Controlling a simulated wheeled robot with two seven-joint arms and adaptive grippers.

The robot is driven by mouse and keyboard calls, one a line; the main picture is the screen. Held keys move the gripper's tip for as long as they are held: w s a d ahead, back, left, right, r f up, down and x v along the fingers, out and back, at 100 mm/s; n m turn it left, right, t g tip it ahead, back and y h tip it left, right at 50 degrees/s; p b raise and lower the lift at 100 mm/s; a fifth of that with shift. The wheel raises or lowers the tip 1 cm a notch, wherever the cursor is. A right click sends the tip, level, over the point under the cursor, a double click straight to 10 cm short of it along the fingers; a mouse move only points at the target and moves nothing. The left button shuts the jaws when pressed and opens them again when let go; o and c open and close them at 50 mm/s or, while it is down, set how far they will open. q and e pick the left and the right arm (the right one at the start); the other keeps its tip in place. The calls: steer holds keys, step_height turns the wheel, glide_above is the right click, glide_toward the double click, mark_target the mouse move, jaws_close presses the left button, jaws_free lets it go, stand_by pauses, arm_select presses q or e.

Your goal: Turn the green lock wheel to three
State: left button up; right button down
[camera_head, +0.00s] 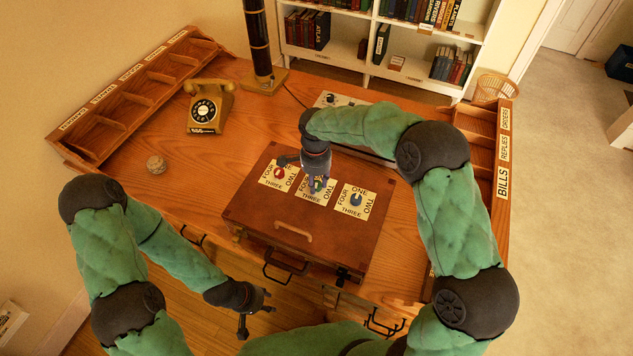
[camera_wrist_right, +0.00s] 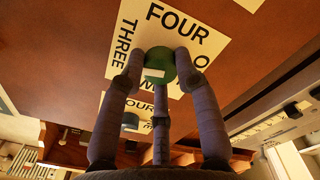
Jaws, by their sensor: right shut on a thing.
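The green lock wheel (camera_wrist_right: 160,62) sits on a white card (camera_wrist_right: 128,40) on the brown case (camera_head: 300,215). The card reads FOUR at the top and THREE at the left in the right wrist view; the other words are partly hidden. A white mark shows on the wheel's lower left part; which word it points to is hard to tell. My right gripper (camera_head: 317,181) is above the case, its fingers (camera_wrist_right: 158,75) closed around the wheel. My left gripper (camera_head: 257,312) hangs open and empty in front of the desk, left of the case handle.
A red wheel (camera_head: 279,172) and a blue wheel (camera_head: 356,200) stand on cards on either side. A yellow telephone (camera_head: 207,107), a ball of twine (camera_head: 156,164) and a dark column lamp (camera_head: 259,45) stand on the desk. The left desktop is mostly clear.

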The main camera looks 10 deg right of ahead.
steer(key=shift+s+a+f+m, duration=0.1)
steer(key=shift+f+m, duration=0.05)
steer(key=shift+m, duration=0.85)
steer(key=c, duration=0.9)
jaws_free()
steer(key=shift+a, duration=0.1)
steer(key=shift+r, duration=0.6)
step_height(320, 180, up, 11)
steer(key=shift+w, duration=0.2)
